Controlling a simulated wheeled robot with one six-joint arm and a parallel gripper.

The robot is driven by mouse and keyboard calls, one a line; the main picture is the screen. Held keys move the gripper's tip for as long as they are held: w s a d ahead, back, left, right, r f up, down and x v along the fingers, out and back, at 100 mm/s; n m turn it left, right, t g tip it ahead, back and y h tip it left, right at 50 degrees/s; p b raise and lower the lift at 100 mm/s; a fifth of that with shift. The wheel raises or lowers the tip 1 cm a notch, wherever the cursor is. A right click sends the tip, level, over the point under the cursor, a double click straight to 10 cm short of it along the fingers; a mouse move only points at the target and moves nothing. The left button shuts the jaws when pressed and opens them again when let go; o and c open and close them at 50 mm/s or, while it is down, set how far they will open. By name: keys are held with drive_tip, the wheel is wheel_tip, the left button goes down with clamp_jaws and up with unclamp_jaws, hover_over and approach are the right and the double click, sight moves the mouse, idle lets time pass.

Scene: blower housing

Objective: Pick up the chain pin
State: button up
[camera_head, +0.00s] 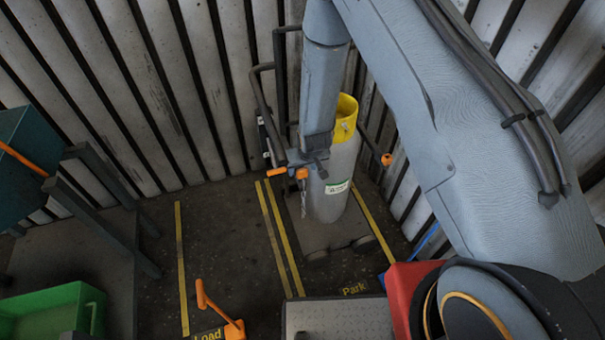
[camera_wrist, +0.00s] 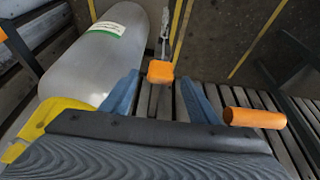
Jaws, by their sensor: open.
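The chain pin looks like a small orange block (camera_head: 301,173) in front of the grey gas cylinder (camera_head: 333,195), with a chain hanging below it. In the wrist view the orange block (camera_wrist: 160,72) lies between the two blue fingers of my gripper (camera_wrist: 159,84), near their tips. The chain (camera_wrist: 163,35) runs away from it towards the top. My gripper (camera_head: 308,160) is open, with a finger on either side of the block. I cannot tell whether the fingers touch it. The cylinder also shows at left in the wrist view (camera_wrist: 95,60).
An orange handle (camera_head: 277,172) sticks out left of the pin; it also shows in the wrist view (camera_wrist: 255,118). The cylinder has a yellow collar (camera_head: 346,112) and stands on a trolley. A slatted wall (camera_head: 130,90) is close behind. Open floor (camera_head: 225,235) lies to the left.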

drive_tip(key=shift+x, duration=0.95)
drive_tip(key=c, duration=1.2)
drive_tip(key=shift+o, duration=0.2)
drive_tip(key=shift+r, duration=0.2)
wheel_tip(320, 180, up, 18)
drive_tip(key=b, duration=0.1)
drive_tip(key=shift+f, duration=0.15)
